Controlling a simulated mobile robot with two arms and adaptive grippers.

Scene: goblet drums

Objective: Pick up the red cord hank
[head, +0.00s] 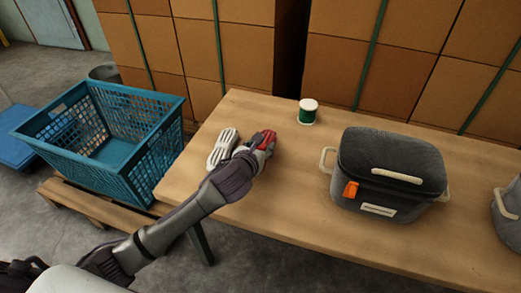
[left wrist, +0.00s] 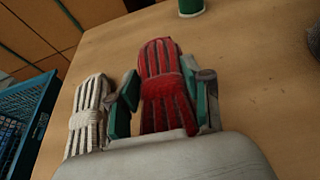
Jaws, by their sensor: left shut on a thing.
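The red cord hank (head: 265,138) lies on the wooden table near its left end, mostly behind my left gripper in the head view. In the left wrist view the red cord hank (left wrist: 160,75) sits between the two green finger pads of my left gripper (left wrist: 163,103). The gripper is shut on it around its near part. I cannot tell whether the hank is lifted off the table. In the head view my left gripper (head: 260,143) reaches over the table. My right gripper is not in view.
A white cord hank (head: 222,147) lies close to the left of my left gripper; it also shows in the left wrist view (left wrist: 87,115). A green-and-white spool (head: 308,112) stands behind. A dark lidded bin (head: 390,170) is right. A blue crate (head: 150,165) stands left of the table.

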